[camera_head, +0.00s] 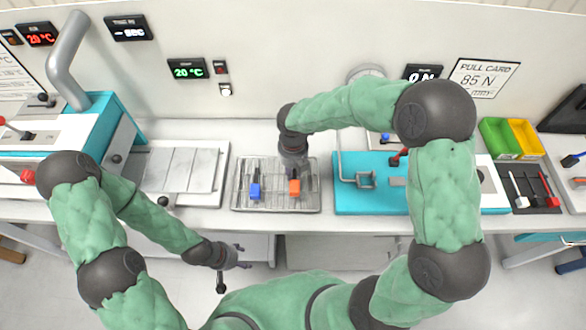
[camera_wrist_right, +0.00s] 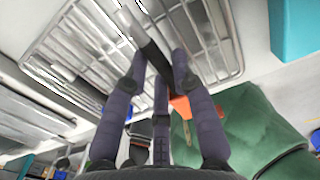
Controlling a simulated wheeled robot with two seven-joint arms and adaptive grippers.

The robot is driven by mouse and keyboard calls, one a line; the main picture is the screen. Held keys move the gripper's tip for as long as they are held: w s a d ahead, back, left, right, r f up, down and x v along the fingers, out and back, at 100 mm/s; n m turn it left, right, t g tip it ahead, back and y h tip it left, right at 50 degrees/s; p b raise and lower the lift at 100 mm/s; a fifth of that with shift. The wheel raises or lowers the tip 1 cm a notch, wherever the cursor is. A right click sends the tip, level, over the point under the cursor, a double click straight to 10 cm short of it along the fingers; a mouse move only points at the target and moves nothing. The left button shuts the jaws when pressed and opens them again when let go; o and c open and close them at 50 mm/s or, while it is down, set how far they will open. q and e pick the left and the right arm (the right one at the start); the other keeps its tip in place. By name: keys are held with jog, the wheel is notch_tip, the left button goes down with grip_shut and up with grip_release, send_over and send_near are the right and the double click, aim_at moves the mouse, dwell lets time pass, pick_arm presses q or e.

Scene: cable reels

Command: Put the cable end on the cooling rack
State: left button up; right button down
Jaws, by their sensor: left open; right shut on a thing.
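The cooling rack (camera_head: 276,203), a wire grid, lies on the bench in the middle of the head view. It also fills the top of the right wrist view (camera_wrist_right: 228,45). My right gripper (camera_head: 294,170) is over the rack's right half, shut on a dark cable end (camera_wrist_right: 152,52) with an orange part (camera_head: 294,188). The orange part also shows beside the fingers in the right wrist view (camera_wrist_right: 181,106). Whether the held end touches the wires is unclear. A second cable end with a blue part (camera_head: 254,191) lies on the rack's left half. My left gripper (camera_head: 233,266) is open and empty, in front of the bench.
A grey slotted plate (camera_head: 180,170) is left of the rack. A teal fixture (camera_head: 345,200) with a metal bracket stands close on its right. Green (camera_head: 498,138) and yellow (camera_head: 526,137) bins are at the far right. A teal and white machine (camera_head: 115,115) stands at left.

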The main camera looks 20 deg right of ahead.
jog(key=shift+f+b, duration=0.65)
jog(key=shift+f, duration=0.8)
jog(key=c, duration=1)
grip_release()
jog(key=shift+o, duration=0.2)
jog(key=shift+r, duration=0.1)
notch_tip(320, 180, up, 23)
jog(key=p, duration=1)
